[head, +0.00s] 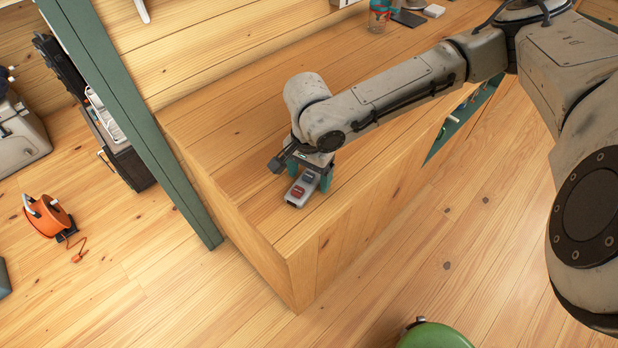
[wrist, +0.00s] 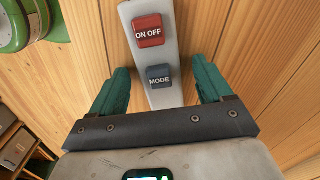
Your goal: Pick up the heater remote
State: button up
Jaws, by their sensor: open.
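The heater remote (head: 301,188) is a light grey bar lying on the wooden counter near its front edge. In the wrist view the remote (wrist: 155,66) shows a red ON OFF button and a dark grey MODE button. My gripper (head: 311,178) is over the remote, pointing down. In the wrist view its two teal fingers (wrist: 162,82) are open, one on each side of the remote's lower part, with gaps between them and it.
The wooden counter (head: 230,125) is bare around the remote. A glass jar (head: 380,15) and small items stand at its back right. A green post (head: 130,120) rises at the left. An orange reel (head: 48,215) and a green round object (head: 435,337) are on the floor.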

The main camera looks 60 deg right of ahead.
jog(key=shift+c, duration=0.4)
jog(key=c, duration=1.2)
jog(key=shift+r, duration=0.2)
